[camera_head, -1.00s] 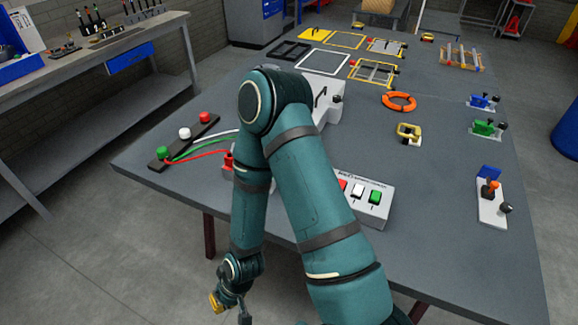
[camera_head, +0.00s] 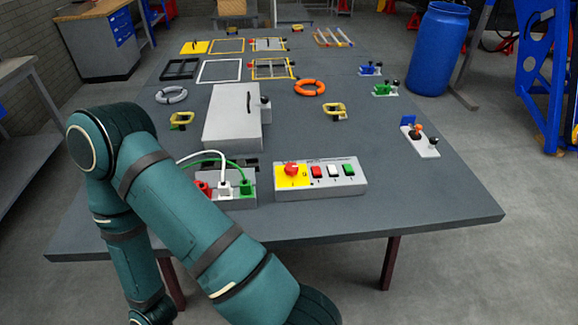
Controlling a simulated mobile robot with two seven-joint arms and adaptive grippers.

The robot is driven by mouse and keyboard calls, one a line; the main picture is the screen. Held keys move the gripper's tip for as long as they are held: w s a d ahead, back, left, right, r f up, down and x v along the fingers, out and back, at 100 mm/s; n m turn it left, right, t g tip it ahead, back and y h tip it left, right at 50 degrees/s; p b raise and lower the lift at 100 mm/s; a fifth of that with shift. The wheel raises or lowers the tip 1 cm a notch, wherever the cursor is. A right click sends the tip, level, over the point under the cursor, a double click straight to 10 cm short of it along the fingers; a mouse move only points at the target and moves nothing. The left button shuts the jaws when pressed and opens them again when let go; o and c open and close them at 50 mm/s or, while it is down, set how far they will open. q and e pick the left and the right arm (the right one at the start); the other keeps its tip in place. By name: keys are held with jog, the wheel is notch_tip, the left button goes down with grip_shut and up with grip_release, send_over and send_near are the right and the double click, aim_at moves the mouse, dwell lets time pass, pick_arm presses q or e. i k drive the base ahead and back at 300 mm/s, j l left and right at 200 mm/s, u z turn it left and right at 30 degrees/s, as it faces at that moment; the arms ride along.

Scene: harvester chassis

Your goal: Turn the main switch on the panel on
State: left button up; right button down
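The panel (camera_head: 349,187) is a grey sloped box near the table's front edge. At its left end, a red knob (camera_head: 291,169) sits on a yellow plate and looks like the main switch. Its setting is too small to tell. Neither gripper is in view.
A socket box (camera_head: 240,198) with red, white and green plugs stands just left of the panel, partly behind my arm. A larger grey box (camera_head: 232,117) stands behind it. An orange ring (camera_head: 310,88) lies farther back. The table right of the panel is mostly clear.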

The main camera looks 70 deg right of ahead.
aim_at(291, 169)
jog(key=i+j+z, duration=0.1)
jog(key=z, duration=0.3)
jog(key=j+z, duration=0.1)
jog(key=z, duration=0.35)
jog(key=i+j+z, duration=0.1)
jog(key=z, duration=0.3)
